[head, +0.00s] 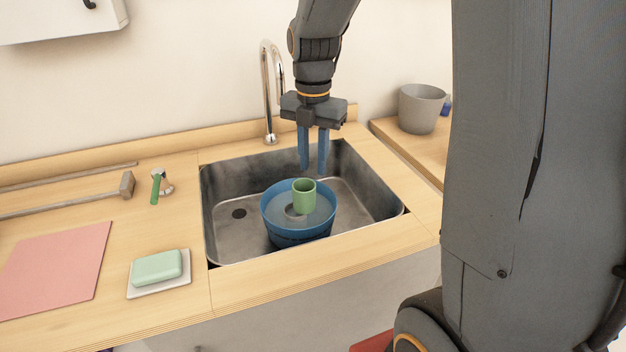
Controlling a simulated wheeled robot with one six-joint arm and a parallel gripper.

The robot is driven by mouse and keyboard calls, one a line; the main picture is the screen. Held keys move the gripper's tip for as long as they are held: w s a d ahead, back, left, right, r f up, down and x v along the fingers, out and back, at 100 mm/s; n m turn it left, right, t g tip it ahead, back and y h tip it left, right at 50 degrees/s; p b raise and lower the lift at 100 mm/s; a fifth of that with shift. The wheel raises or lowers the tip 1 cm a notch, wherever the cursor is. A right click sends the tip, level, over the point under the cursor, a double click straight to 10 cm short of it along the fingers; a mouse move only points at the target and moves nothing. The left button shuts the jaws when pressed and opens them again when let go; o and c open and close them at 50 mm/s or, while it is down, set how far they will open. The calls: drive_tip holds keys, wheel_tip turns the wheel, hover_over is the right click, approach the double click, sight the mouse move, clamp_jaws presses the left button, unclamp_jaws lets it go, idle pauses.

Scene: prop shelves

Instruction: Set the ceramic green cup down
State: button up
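The green cup (304,197) is upright inside a round blue basin (300,238), which stands in the metal sink. My gripper (313,170) is above and slightly behind the cup in the picture, pointing down. Its two blue fingers are apart with nothing between them. The fingertips show just above the cup's rim and do not appear to touch it. The cup's underside is hidden, so I cannot tell exactly what it rests on. A greyish round shape (290,212) shows beside the cup in the basin.
The sink (365,198) has a tall faucet (267,95) behind it. On the left counter are a green soap bar (157,266) on a white dish, a pink mat (55,268) and a rail-like fixture (70,203). A grey bucket (420,110) stands at right.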

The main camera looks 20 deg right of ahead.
drive_tip(key=shift+r, duration=2.1)
